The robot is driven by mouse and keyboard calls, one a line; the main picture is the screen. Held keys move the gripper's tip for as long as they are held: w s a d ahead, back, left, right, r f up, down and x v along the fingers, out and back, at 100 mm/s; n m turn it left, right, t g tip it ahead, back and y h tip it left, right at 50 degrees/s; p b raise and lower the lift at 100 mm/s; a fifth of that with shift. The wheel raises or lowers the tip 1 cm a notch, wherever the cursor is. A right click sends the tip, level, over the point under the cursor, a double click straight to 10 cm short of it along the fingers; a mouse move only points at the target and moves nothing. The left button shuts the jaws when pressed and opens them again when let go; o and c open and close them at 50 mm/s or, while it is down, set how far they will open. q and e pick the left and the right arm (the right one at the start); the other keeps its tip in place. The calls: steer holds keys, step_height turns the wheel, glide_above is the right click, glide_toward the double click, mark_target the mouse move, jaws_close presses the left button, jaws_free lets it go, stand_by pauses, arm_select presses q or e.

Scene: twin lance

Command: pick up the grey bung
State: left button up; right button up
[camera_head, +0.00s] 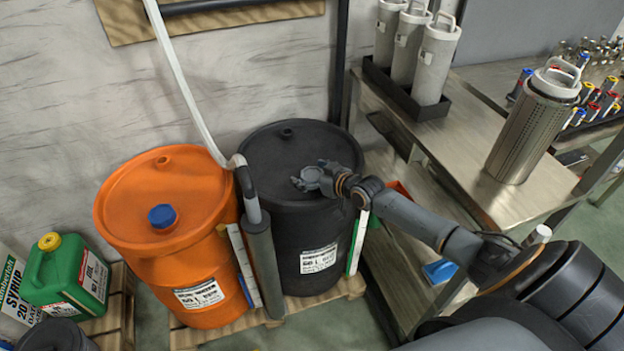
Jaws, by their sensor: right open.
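The grey bung (312,173) shows as a small light-grey round piece on the lid of the black drum (262,155), right of the lid's middle. My right gripper (311,179) reaches in from the right over the lid, with its open fingers at the bung. The fingers partly hide the bung, and I cannot tell whether they touch it. My left gripper is not in view.
An orange drum (125,212) with a blue bung (162,216) stands to the left. A pale pipe (185,85) runs down to a grey cylinder (262,262) between the drums. A metal bench (455,150) with grey canisters (437,62) is to the right.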

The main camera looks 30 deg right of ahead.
steer(key=c, duration=1.1)
steer(key=shift+r, duration=0.1)
